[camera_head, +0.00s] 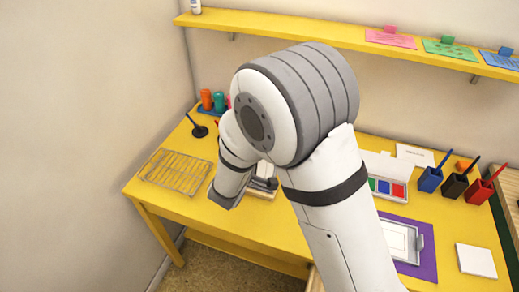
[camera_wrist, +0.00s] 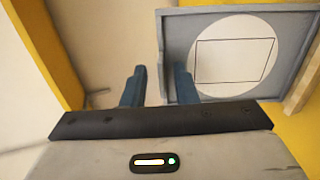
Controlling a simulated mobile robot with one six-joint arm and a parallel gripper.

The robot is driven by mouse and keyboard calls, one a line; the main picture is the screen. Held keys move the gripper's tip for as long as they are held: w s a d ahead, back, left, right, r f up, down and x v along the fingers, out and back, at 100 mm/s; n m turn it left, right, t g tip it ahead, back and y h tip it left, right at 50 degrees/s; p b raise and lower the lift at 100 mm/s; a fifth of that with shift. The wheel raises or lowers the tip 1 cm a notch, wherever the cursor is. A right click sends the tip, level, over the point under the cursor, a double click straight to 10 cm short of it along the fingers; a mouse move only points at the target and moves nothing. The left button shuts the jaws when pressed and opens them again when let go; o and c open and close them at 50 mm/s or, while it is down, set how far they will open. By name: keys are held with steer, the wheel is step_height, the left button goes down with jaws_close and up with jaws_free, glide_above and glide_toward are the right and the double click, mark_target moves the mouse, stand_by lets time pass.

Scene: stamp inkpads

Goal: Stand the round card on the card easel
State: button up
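In the wrist view a white round card (camera_wrist: 235,62) with a thin four-sided outline lies against a grey plate with a raised lip (camera_wrist: 172,45), which looks like the card easel. The card's right edge runs near the plate's far rim. My gripper (camera_wrist: 160,82) is open, its two fingers apart with nothing seen between them. Its right finger overlaps the plate's lip in the picture; I cannot tell whether they touch. In the head view my arm hides most of this spot; only a dark grey part and a pale block (camera_head: 262,195) show beside it.
A wire rack (camera_head: 178,171) lies on the yellow table (camera_head: 270,228) at left. A purple mat (camera_head: 426,262) with a grey-framed white sheet is at right, near a white pad (camera_head: 476,261), colour inkpads (camera_head: 385,188) and several pen cups (camera_head: 430,179). A yellow shelf (camera_head: 290,32) runs above.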

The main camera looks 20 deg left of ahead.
steer(key=shift+o, duration=0.3)
steer(key=b+v, duration=0.1)
steer(key=v, duration=0.6)
steer(key=shift+s, duration=0.35)
steer(key=shift+r, duration=0.15)
